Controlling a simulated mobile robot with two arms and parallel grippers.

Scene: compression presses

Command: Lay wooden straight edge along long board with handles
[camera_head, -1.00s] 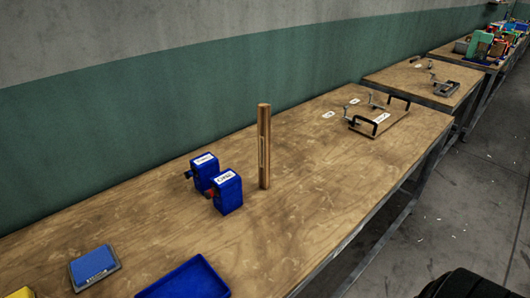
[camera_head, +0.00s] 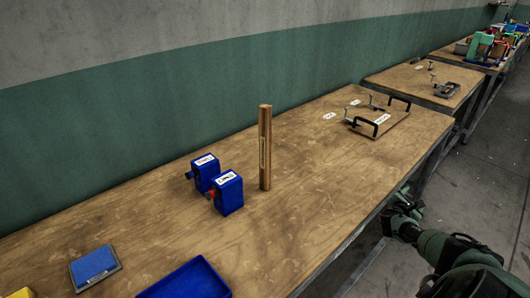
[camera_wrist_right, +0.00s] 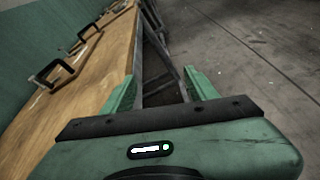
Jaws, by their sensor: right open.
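The wooden straight edge (camera_head: 265,148) stands upright on the workbench in the head view, just right of two blue boxes. The long board with handles (camera_head: 379,122) lies flat farther along the bench, with two black handles and a white label on it. In the right wrist view the black handles (camera_wrist_right: 57,74) show at the left, on the bench. My right gripper (camera_head: 405,194) is beside the bench's front edge, apart from both things. Its green fingers (camera_wrist_right: 160,88) are spread and empty. My left gripper is not in view.
Two blue boxes (camera_head: 228,195) with labels stand close left of the straight edge. A blue tray (camera_head: 187,281) and a blue pad (camera_head: 94,266) lie at the near end of the bench (camera_head: 325,190). The bench between straight edge and board is clear. More benches (camera_head: 425,82) stand beyond.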

